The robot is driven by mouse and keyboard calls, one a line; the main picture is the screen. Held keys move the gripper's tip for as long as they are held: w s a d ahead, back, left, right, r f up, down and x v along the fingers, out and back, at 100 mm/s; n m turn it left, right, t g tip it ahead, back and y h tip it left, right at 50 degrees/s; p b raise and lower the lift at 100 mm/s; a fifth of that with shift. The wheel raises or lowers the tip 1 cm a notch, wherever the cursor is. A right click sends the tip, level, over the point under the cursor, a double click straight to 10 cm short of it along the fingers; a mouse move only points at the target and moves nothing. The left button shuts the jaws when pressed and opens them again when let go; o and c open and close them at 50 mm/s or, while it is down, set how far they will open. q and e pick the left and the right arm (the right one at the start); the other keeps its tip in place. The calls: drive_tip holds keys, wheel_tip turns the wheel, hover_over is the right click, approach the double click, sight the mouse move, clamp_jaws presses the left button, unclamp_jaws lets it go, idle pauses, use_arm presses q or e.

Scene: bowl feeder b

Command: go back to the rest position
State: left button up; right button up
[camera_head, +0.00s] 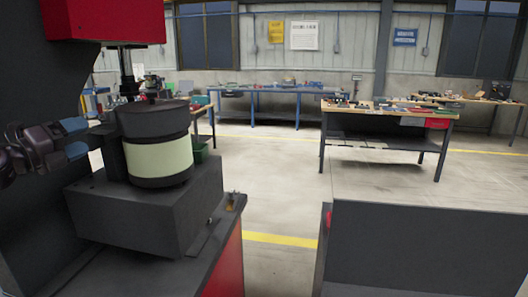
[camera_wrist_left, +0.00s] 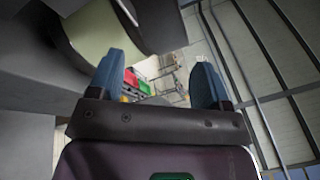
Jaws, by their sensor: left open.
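My left gripper (camera_head: 82,137) is at the left edge of the head view, its blue fingertips pointing right, toward the bowl feeder. In the left wrist view the two blue fingers of my left gripper (camera_wrist_left: 157,72) stand well apart with nothing between them. The bowl feeder (camera_head: 158,160) is a dark drum with a pale green band on a dark block. Its pale band also shows in the left wrist view (camera_wrist_left: 90,30), at the upper left beyond the fingers. I cannot tell how wide the gap to the drum is. My right gripper is not in view.
A red-and-dark machine housing (camera_head: 103,20) hangs over the feeder. A dark box-shaped block (camera_head: 425,250) stands at lower right. Workbenches (camera_head: 385,140) with small items stand farther back. Open floor (camera_head: 275,185) lies between, with a yellow line.

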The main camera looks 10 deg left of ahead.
use_arm(q)
drive_tip(key=s+d+f+n+y, duration=0.25)
drive_tip(key=f+n, duration=0.35)
drive_tip(key=f, duration=0.5)
drive_tip(key=s+d+f+n+g+y, duration=0.15)
drive_tip(key=s+f+n, duration=0.25)
drive_tip(key=f+n, duration=0.55)
drive_tip(key=s+d+f+n+y, duration=0.2)
drive_tip(key=s+f+n+y, duration=0.1)
drive_tip(key=f, duration=1)
drive_tip(key=s+d+f+n+g, duration=0.2)
drive_tip(key=s+d+f+n, duration=0.3)
drive_tip(key=s+d+f, duration=0.2)
drive_tip(key=s+d+f+n+g, duration=0.2)
drive_tip(key=s+d+f+n, duration=0.3)
drive_tip(key=s+d+f, duration=0.3)
drive_tip(key=s+f, duration=0.3)
drive_tip(key=s, duration=0.1)
drive_tip(key=shift+s+f+y, duration=0.15)
drive_tip(key=shift+s+y, duration=0.15)
drive_tip(key=shift+s, duration=0.1)
drive_tip(key=shift+g, duration=0.25)
drive_tip(key=shift+c, duration=0.3)
